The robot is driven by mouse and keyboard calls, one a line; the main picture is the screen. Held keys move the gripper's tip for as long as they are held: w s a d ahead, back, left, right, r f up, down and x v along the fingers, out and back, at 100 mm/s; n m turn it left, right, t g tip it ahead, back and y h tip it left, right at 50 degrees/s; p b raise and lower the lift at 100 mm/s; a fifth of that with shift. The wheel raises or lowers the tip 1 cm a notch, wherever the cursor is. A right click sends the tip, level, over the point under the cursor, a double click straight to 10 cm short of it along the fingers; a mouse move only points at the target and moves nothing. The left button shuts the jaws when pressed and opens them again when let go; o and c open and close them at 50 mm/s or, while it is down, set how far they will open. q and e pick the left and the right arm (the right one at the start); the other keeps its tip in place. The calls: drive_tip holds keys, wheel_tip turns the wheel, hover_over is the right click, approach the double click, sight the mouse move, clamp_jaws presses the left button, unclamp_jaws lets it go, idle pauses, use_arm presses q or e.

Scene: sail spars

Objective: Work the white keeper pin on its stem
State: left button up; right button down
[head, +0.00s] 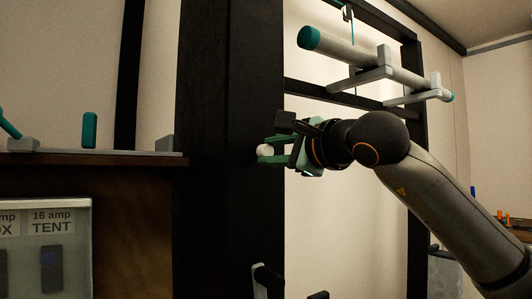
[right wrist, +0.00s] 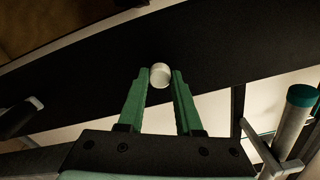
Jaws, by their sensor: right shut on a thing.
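The white keeper pin (right wrist: 160,75) shows its round head between the green fingertips in the right wrist view, in front of a black post. In the head view the white pin (head: 264,150) sits at the right part of the wide black post (head: 230,150). My right gripper (head: 268,152) is shut on the pin's head, its fingers on either side of it; it also shows in the right wrist view (right wrist: 160,78). The stem is hidden behind the head. My left gripper is not in view.
A grey spar with teal ends (head: 370,62) rests on grey brackets (head: 405,97) to the upper right. A brown shelf (head: 90,159) with a teal upright piece (head: 89,130) is at left, above a labelled switch panel (head: 45,245).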

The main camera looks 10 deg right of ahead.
drive_tip(key=shift+s+d+b, duration=0.2)
drive_tip(key=shift+s+b, duration=0.2)
drive_tip(key=shift+s, duration=0.25)
drive_tip(key=c, duration=0.5)
unclamp_jaws()
